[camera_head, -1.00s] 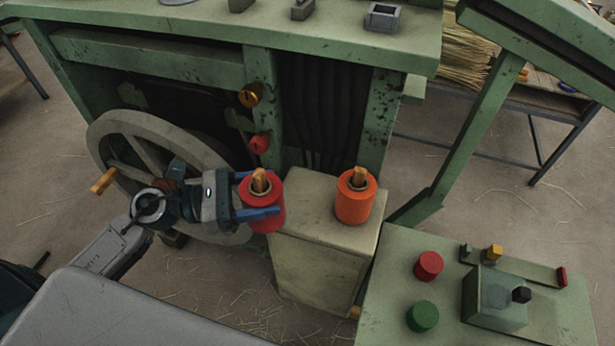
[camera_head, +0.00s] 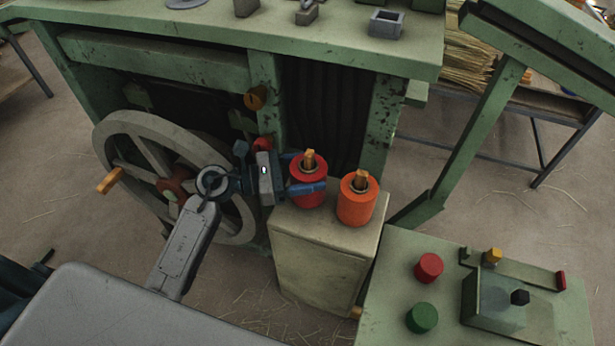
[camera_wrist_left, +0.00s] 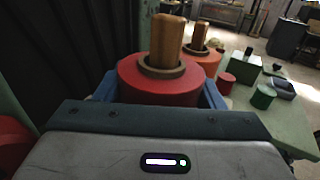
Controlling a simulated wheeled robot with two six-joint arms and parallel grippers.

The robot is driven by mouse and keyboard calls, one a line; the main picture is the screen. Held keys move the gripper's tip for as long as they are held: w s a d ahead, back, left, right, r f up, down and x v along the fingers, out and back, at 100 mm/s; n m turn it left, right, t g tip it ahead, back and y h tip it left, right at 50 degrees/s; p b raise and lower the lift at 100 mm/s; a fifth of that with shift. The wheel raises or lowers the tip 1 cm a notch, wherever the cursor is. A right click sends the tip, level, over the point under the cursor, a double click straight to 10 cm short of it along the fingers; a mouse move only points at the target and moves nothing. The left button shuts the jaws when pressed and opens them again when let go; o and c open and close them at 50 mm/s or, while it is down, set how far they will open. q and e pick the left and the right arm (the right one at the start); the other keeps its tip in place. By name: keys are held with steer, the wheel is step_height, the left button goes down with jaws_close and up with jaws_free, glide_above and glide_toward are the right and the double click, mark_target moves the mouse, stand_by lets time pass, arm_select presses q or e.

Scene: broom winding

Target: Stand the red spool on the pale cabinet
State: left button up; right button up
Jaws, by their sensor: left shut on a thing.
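My left gripper (camera_head: 306,187) is shut on the red spool (camera_head: 305,171), which has a wooden peg on top. The spool is upright, over the back left part of the pale cabinet's top (camera_head: 337,236). I cannot tell whether its base touches the cabinet. In the left wrist view the red spool (camera_wrist_left: 160,82) sits between the blue fingers, its lower part hidden. An orange spool (camera_head: 357,204) stands on the cabinet just right of the red one; it also shows in the left wrist view (camera_wrist_left: 208,60). My right gripper is not in view.
The green machine (camera_head: 160,59) rises behind the cabinet, with a large grey handwheel (camera_head: 115,131) at left. A green control panel (camera_head: 391,284) with a red button (camera_head: 429,267) and a green button (camera_head: 422,317) is at right. The cabinet's front top is clear.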

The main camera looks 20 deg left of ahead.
arm_select(q)
steer(key=shift+f, duration=0.9)
steer(key=o, duration=1.2)
steer(key=shift+c, duration=0.2)
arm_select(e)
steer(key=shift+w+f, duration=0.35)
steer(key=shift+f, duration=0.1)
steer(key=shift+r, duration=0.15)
